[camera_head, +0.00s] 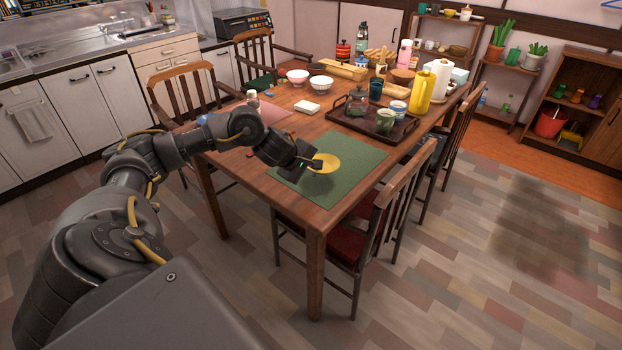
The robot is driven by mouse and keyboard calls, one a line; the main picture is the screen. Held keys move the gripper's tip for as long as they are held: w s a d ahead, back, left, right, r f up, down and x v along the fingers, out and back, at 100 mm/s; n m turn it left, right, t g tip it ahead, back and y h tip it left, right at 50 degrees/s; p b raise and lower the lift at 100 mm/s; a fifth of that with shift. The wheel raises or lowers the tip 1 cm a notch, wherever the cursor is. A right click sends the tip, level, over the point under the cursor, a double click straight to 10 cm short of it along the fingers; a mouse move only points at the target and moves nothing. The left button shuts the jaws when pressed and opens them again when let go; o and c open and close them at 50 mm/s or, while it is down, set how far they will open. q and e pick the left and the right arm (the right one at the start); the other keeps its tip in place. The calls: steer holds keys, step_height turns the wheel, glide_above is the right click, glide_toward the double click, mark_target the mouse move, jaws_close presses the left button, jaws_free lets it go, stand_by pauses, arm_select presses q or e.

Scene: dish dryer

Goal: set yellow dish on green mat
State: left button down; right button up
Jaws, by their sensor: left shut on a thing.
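The yellow dish (326,163) is at the upper middle of the green mat (338,186) in the head view. The mat lies flat on the near end of the wooden table (241,166). My left gripper (314,163) comes in from the left and is shut on the left edge of the dish. The dish is over the mat; I cannot tell whether it touches the mat or is slightly above it. The gripper hides part of the dish's left rim. My right gripper is not in view.
A dark tray (350,123) with a teapot (357,101) and cups stands behind the mat. A yellow pitcher (423,93) is at its right. A pink mat (262,118) lies at the left. Chairs surround the table; one (385,215) stands close at the right.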

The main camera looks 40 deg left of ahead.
arm_select(q)
step_height(320, 180, down, 4)
steer(key=shift+w+a+r, duration=0.1)
steer(key=shift+w+r, duration=0.05)
steer(key=shift+r, duration=0.05)
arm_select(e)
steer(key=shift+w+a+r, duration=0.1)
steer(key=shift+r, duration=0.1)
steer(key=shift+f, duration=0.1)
arm_select(q)
steer(key=c, duration=1.9)
jaws_free()
steer(key=shift+r, duration=0.15)
